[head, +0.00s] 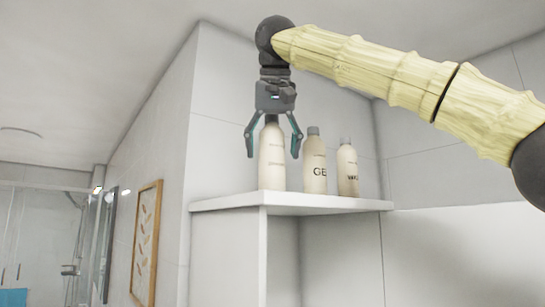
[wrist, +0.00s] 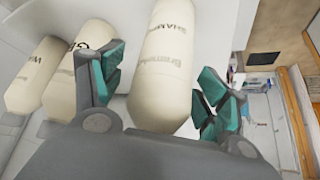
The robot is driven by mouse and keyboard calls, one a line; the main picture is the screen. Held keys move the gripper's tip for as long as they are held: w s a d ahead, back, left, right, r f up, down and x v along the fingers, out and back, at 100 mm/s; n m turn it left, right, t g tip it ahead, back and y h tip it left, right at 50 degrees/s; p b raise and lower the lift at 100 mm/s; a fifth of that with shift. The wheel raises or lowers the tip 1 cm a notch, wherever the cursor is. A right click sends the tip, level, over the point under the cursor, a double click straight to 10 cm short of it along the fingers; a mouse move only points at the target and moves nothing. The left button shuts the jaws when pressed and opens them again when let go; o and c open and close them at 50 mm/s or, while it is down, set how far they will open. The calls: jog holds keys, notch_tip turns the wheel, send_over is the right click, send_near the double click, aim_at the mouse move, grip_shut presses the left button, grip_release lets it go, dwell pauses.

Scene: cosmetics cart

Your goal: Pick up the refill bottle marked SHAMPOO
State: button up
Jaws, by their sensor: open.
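Three cream bottles stand in a row on a white shelf. In the wrist view the nearest one, the shampoo bottle (wrist: 165,70), shows the letters "SHAM" near its far end and lies between my open fingers. In the head view this bottle (head: 271,160) is the leftmost, upright, its dark cap partly behind my gripper. My gripper (head: 273,146) points down over it, open, with a finger on each side of its upper part. In the wrist view my gripper (wrist: 160,92) has teal finger pads; I cannot tell whether they touch the bottle.
A bottle marked "GE" (head: 315,168) stands close to the right, with another bottle (head: 347,172) beyond it. The white shelf (head: 290,201) has its edge just in front of them. A wall rises behind. A framed picture (head: 146,240) hangs at the left.

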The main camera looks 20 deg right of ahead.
jog(key=shift+w+f, duration=0.15)
jog(key=shift+w, duration=0.1)
jog(key=shift+s, duration=0.4)
jog(key=shift+s+a, duration=0.1)
jog(key=shift+c, duration=0.8)
jog(key=shift+w, duration=0.2)
jog(key=c, duration=1.2)
jog(key=shift+o, duration=0.2)
